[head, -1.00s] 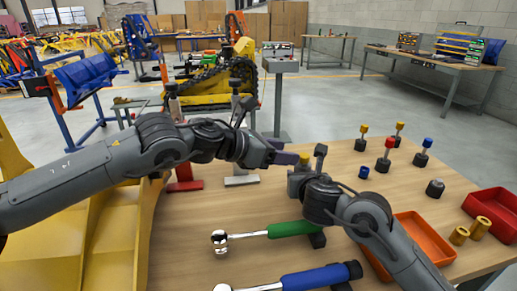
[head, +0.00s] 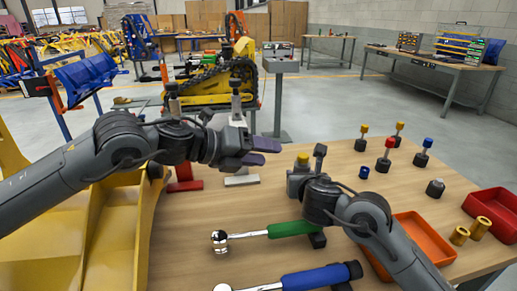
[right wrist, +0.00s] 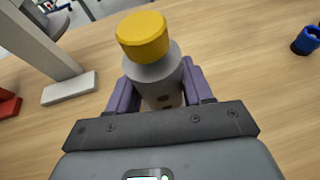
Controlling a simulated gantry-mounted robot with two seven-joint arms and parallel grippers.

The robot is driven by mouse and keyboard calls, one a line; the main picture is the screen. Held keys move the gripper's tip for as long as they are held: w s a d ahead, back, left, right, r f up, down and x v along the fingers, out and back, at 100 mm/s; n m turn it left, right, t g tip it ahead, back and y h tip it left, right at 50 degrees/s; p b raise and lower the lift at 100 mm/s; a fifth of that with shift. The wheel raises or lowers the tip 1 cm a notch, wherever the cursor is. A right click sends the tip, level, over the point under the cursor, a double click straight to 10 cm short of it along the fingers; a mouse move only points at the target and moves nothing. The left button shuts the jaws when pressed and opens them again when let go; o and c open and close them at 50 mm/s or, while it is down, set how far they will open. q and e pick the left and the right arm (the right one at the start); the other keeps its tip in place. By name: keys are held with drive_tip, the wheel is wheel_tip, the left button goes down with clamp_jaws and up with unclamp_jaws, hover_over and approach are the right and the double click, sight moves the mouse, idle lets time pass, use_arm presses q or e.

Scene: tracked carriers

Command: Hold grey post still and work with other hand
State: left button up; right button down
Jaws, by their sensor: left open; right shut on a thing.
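The grey post (right wrist: 160,92) with a yellow cap (right wrist: 143,36) on its top stands between the purple fingers of my right gripper (right wrist: 157,85) in the right wrist view. The right gripper is shut on the post. In the head view the yellow cap (head: 303,158) shows above the table, and the right gripper and arm hide much of the post. My left gripper (head: 258,152) is open and empty, to the left of the capped post and apart from it. Its two purple fingers point right toward the cap.
Several capped posts, one with a red cap (head: 389,142), stand at the back right. A blue cap (head: 364,172) lies near them. A green-handled wrench (head: 290,229) and a blue-handled wrench (head: 315,277) lie in front. An orange tray (head: 450,258) and red tray (head: 510,232) are right.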

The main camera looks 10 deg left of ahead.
use_arm(q)
drive_tip(key=n, duration=1.2)
drive_tip(key=r+n, duration=0.1)
drive_tip(key=n, duration=0.6)
drive_tip(key=shift+a, duration=0.3)
